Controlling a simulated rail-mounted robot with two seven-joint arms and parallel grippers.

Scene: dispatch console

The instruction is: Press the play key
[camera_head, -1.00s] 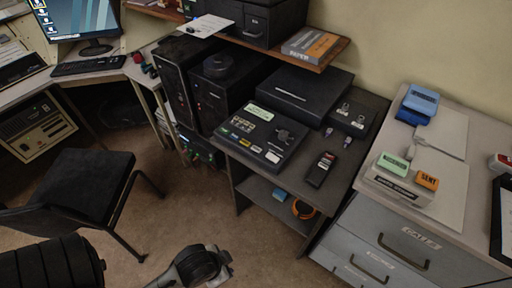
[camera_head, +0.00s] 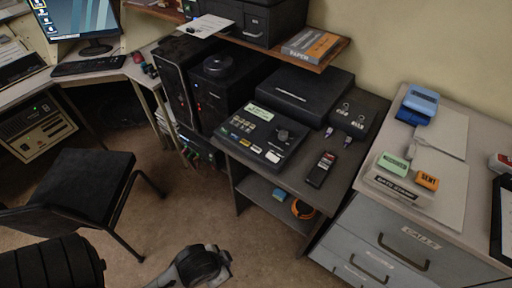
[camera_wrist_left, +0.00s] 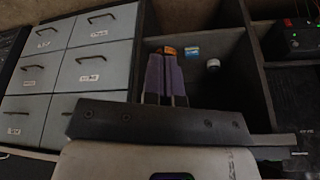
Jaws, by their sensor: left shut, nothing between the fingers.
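A black console unit (camera_head: 296,150) with a pale green display (camera_head: 261,112), a round knob and several small coloured keys (camera_head: 241,137) sits on the dark desk in the head view. The key labels are too small to read, so I cannot tell which one is the play key. My left gripper (camera_wrist_left: 166,60) shows in the left wrist view, its two purple fingers shut with nothing between them. It points toward a dark shelf opening, and the console unit is not visible there. My right gripper is in neither view.
A black handset (camera_head: 320,169) and a small two-knob box (camera_head: 352,120) share the dark desk (camera_head: 352,157). Grey drawers (camera_head: 400,246) stand to the right; they also show in the left wrist view (camera_wrist_left: 93,64). A black chair (camera_head: 85,178) stands left, with open floor beside it.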

